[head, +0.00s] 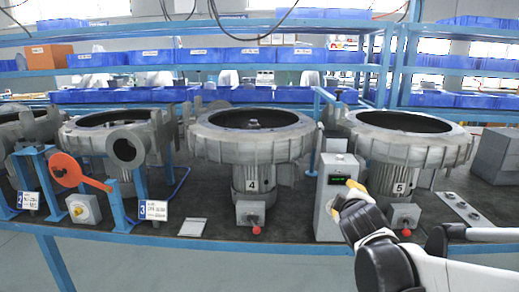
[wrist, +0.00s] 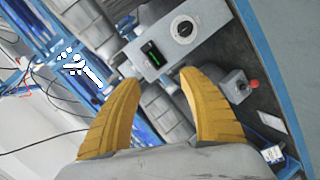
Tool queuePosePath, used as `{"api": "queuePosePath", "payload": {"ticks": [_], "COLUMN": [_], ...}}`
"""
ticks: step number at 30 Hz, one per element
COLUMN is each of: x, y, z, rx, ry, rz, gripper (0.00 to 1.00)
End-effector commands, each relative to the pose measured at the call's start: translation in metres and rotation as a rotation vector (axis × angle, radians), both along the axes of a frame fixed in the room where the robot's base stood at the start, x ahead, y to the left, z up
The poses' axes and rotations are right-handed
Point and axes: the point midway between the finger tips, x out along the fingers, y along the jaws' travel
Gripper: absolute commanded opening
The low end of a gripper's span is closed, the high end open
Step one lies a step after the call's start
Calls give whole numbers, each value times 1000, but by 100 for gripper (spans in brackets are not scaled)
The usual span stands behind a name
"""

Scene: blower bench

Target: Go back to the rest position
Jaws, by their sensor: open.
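My gripper (head: 354,187) has yellow fingers and is in front of the grey control box at the right of the head view. In the wrist view my gripper (wrist: 160,85) is open, its two yellow fingers apart with nothing between them. The grey control box (head: 335,165) has a dark display with green on it and a dial. In the wrist view the control box (wrist: 205,52) lies beyond the fingertips, tilted in the picture. Whether the fingertips touch it cannot be told.
Large grey blower housings (head: 250,135) stand along the bench, with labels 4 and 5. Small boxes with red knobs (head: 257,230) sit near the blue front edge (head: 190,241). An orange disc (head: 66,170) on an arm is at left. Blue bins (head: 180,95) fill shelves behind.

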Motion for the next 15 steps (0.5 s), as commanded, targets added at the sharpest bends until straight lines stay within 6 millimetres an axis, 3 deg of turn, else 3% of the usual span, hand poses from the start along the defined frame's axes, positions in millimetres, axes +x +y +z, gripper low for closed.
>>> {"api": "queuePosePath", "payload": {"ticks": [1, 5, 9, 12, 15], "x": [-29, -103, -182, -228, -259], "y": [-3, -3, 10, 23, 34], "z": [-3, -25, -57, -78, -93], "rx": [102, 384, 659, 809, 912], "ry": [37, 145, 269, 347, 405], "rz": [-49, -184, -323, -405, -464], "gripper": [50, 50, 50, 50, 50]}}
